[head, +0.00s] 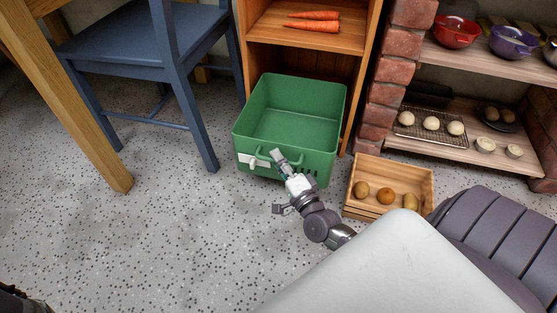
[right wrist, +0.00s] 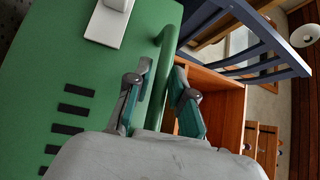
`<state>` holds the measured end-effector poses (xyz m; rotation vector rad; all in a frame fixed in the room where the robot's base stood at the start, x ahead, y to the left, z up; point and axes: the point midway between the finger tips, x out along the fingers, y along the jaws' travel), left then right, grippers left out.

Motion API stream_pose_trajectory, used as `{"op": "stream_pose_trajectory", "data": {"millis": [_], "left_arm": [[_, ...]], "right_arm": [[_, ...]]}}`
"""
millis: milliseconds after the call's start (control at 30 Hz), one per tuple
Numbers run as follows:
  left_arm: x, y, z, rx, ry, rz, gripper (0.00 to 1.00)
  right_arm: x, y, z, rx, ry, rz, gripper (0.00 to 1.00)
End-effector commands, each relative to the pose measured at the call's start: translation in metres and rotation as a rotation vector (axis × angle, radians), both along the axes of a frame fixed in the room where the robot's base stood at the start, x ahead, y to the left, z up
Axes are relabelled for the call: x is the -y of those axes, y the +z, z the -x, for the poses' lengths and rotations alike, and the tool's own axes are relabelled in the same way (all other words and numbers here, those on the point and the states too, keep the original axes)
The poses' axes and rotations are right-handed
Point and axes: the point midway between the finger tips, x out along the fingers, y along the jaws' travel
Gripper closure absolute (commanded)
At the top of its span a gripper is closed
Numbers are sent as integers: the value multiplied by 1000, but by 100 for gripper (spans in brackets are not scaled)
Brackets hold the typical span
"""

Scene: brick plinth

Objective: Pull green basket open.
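The green basket (head: 290,110) sits at the bottom of the wooden shelf, standing well out of its front, and looks empty inside. A white label holder (head: 254,160) is on its front, beside a green bar handle. My right gripper (head: 279,158) is at this handle. In the right wrist view, the basket's front (right wrist: 60,60) fills the left side, and the handle (right wrist: 168,42) runs between the fingertips of my right gripper (right wrist: 163,80), which look closed in on it. The exact contact is partly hidden. My left gripper does not show.
A blue chair (head: 150,60) and a wooden table leg (head: 85,120) stand to the left. A wooden crate (head: 390,172) with potato-like items lies right of the basket, near my arm. A brick pillar (head: 395,70) rises behind it. Speckled floor (head: 190,240) in front is clear.

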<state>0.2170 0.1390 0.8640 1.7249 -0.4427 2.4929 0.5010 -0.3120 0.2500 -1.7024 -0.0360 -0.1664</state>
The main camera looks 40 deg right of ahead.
Motion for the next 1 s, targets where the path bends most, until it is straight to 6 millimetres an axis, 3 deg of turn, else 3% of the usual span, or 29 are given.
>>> {"op": "stream_pose_trajectory", "data": {"millis": [33,100,467,767,1000], "left_arm": [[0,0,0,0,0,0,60],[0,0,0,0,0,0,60],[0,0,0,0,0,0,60],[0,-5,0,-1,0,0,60],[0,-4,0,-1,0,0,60]], "right_arm": [[0,0,0,0,0,0,91],[0,0,0,0,0,0,100],[1,0,0,0,0,1,100],[29,-1,-24,1,0,3,100],[30,0,-25,0,0,0,100]]}}
